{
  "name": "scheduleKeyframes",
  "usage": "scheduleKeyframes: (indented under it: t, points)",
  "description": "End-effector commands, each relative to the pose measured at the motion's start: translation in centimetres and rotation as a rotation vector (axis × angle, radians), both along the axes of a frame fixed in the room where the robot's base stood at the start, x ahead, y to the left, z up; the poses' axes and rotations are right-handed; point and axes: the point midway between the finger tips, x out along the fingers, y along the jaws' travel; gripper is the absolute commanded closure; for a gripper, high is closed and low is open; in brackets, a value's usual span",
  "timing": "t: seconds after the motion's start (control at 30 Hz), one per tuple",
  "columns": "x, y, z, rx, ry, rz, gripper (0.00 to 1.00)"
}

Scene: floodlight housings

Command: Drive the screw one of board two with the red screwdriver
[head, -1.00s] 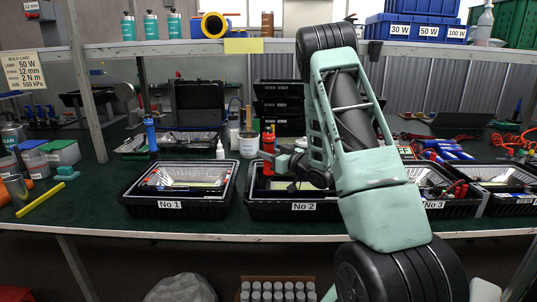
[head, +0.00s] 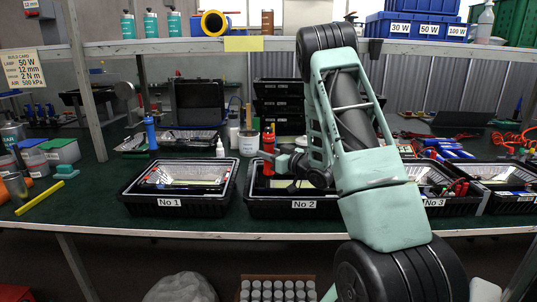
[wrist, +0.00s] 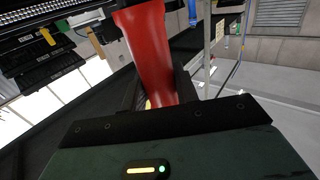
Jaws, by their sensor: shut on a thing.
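The red screwdriver (head: 268,148) stands roughly upright over the left part of the housing marked No 2 (head: 262,208). My gripper (head: 283,160) is shut on its handle from the right. In the wrist view the red handle (wrist: 150,45) runs down between the two dark fingers of my gripper (wrist: 157,95). Board two shows only in part inside housing No 2, partly behind my arm. Screw one and the screwdriver's tip cannot be made out, so I cannot tell whether they touch.
Housing No 1 (head: 135,198) stands to the left and housing No 3 (head: 465,209) to the right, partly behind my arm. A blue screwdriver (head: 150,133) stands behind No 1. A white bottle (head: 220,149) and a labelled pot (head: 249,146) stand behind the housings.

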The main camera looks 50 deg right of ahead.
Motion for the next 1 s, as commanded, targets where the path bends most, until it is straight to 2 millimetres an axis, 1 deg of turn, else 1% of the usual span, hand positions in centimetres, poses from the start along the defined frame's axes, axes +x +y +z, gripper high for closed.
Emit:
scheduleKeyframes:
  t: [1.0]
  points:
    - [0.01, -0.01, -0.64, 0.0, 0.0, 0.0, 0.97]
